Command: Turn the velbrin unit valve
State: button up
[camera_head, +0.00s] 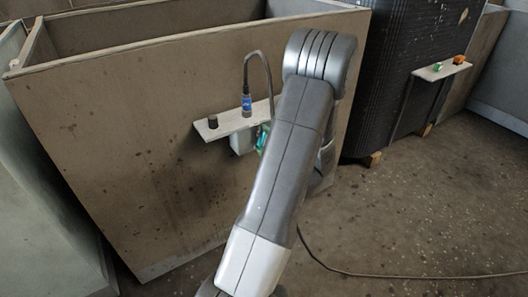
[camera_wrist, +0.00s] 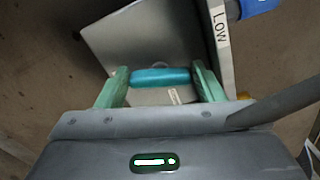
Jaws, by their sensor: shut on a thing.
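In the wrist view a teal bar-shaped handle (camera_wrist: 160,77), which looks like the valve's handle, lies crosswise between the green fingers of my gripper (camera_wrist: 162,82). The fingers are shut on its two ends. Behind it is a grey plate or box face (camera_wrist: 130,38); a small pale label (camera_wrist: 174,96) shows just below the handle. In the head view my arm hides most of the gripper. A teal-green bit (camera_head: 263,137) shows beside a pale box (camera_head: 242,141) under a small shelf; I cannot tell whether it is handle or finger.
Another shelf (camera_head: 432,73) holds green and orange parts. Floor at right has a cable.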

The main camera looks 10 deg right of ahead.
jog(key=shift+f+n+b, duration=0.2)
jog(key=shift+n+b, duration=0.4)
jog(key=shift+b, duration=0.35)
jog(key=shift+r+b, duration=0.15)
jog(key=shift+b, duration=0.15)
jog(key=o, duration=1)
jog(key=shift+s, duration=0.1)
jog(key=p+v, duration=0.1)
jog(key=v, duration=1.2)
jog(key=shift+s+p, duration=0.3)
